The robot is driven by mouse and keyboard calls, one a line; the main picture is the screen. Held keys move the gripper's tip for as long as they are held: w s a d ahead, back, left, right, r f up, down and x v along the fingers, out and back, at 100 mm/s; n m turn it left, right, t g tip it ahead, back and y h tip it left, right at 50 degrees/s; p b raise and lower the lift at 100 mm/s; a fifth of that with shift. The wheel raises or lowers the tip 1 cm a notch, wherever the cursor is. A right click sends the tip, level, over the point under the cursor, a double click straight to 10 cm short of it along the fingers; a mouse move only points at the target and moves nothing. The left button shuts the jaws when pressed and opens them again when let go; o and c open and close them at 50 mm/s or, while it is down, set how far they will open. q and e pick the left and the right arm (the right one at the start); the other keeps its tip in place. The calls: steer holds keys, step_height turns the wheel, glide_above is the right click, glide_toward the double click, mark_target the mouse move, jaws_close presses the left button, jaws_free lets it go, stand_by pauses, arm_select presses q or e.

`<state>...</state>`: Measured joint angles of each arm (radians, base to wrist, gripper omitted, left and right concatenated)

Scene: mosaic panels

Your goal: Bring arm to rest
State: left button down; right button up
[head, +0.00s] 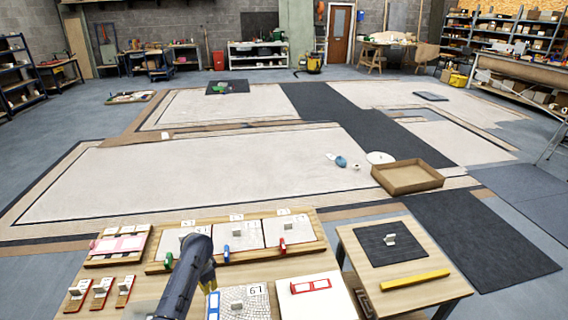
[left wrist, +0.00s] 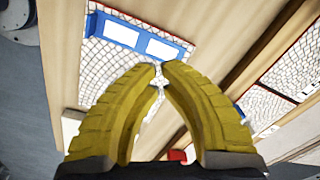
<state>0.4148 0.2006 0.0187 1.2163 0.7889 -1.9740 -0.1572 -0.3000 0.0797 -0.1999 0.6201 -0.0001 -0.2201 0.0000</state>
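My left arm (head: 185,280) reaches up over the front of the wooden table. Its yellow left gripper (head: 208,278) is near the mosaic panel (head: 258,306) marked 67. In the left wrist view the two yellow fingers of my left gripper (left wrist: 160,70) come together at the tips, with nothing visible held between them. Beyond them lies a mosaic panel with a blue frame piece (left wrist: 140,38) that has two white windows. My right gripper is not in view.
The wooden table (head: 140,285) holds several panels, clamps and small labelled blocks. A white panel with a red frame piece (head: 310,285) lies to the right. A side table (head: 350,240) holds a black mat (head: 375,252) and a yellow bar (head: 415,280). Open floor lies beyond.

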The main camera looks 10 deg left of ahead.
arm_select(q)
steer(key=s+d+r+t+y, duration=0.2)
steer(key=s, duration=0.9)
steer(key=s+d+r+t+y, duration=0.2)
steer(key=s+r+t, duration=0.1)
steer(key=s, duration=0.8)
steer(key=s+d+r+n+t, duration=0.1)
steer(key=s+d+r+t, duration=0.1)
steer(key=s+r, duration=0.75)
steer(key=s+d+f+g+h, duration=0.1)
steer(key=d+f+h, duration=0.15)
steer(key=f, duration=1.35)
steer(key=s+d+f+g+h, duration=0.1)
steer(key=d+f+g, duration=0.15)
steer(key=f, duration=1.45)
steer(key=s+f+n+g, duration=0.2)
steer(key=s+f+n, duration=0.1)
steer(key=s+f, duration=1.6)
steer(key=s+h, duration=0.1)
steer(key=s, duration=0.1)
steer(key=shift+s+d, duration=0.2)
steer(key=shift+s, duration=0.15)
